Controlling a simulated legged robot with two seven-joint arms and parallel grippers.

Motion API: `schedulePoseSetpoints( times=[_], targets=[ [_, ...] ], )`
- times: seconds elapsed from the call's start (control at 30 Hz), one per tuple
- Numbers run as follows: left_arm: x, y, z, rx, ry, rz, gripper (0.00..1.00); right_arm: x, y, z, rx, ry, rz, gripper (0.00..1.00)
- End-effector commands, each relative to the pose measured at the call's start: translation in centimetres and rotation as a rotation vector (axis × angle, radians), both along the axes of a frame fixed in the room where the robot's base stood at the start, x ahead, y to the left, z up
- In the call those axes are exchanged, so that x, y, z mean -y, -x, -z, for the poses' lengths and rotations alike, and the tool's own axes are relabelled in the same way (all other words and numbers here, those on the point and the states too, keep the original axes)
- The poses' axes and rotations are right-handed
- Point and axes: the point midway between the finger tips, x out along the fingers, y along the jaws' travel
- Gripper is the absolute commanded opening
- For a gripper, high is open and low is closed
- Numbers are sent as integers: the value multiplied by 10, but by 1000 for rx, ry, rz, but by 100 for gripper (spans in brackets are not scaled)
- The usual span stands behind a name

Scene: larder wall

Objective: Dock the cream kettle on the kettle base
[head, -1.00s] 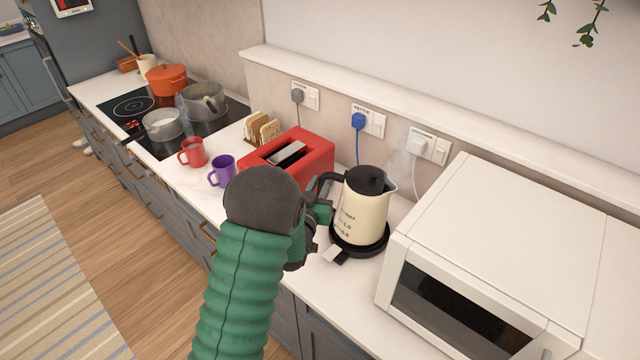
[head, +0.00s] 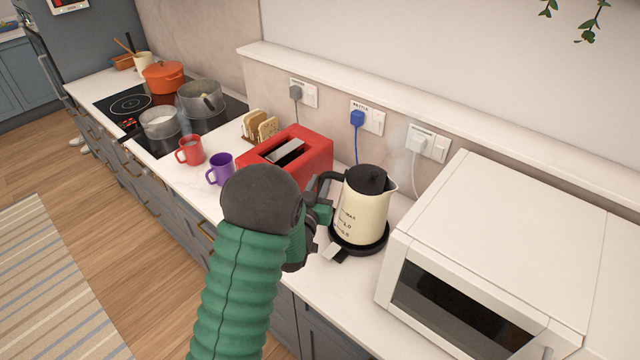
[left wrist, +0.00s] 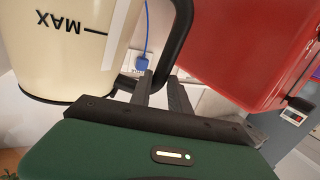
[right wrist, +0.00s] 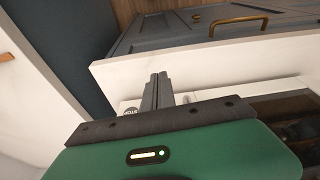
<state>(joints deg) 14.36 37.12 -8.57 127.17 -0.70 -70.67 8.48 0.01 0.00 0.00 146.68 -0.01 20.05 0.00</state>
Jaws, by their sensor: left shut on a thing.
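The cream kettle (head: 362,214) has a black lid and handle and is upright on the counter in the head view. A wider black disc, the kettle base (head: 372,248), shows directly under it. I cannot tell whether the kettle is fully seated or slightly above it. My left gripper (head: 320,205) is shut on the kettle's black handle (head: 326,180). In the left wrist view, the fingers (left wrist: 160,92) are around the handle (left wrist: 181,40), beside the cream body (left wrist: 75,45). My right gripper (right wrist: 157,90) is shut and empty in the right wrist view.
A red toaster (head: 312,150) stands close behind the handle. A white microwave (head: 500,250) stands just right of the kettle. A blue plug (head: 357,118) is in the wall socket. Purple (head: 220,168) and red mugs (head: 190,151) stand left. A narrow strip of counter is free in front.

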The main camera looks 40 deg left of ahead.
Motion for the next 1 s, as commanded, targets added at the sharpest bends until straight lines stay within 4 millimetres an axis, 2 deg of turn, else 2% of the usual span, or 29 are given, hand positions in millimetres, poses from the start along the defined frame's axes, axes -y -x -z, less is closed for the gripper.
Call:
schedulePoseSetpoints(
  times=[0.03,1.0],
  targets=[
    [0,-1,-4,12,0,-1,0,0,0,-1,0,0,0,0],
    [1,-2,-1,11,0,0,0,0,0,6,0,0,0,0]
  ],
)
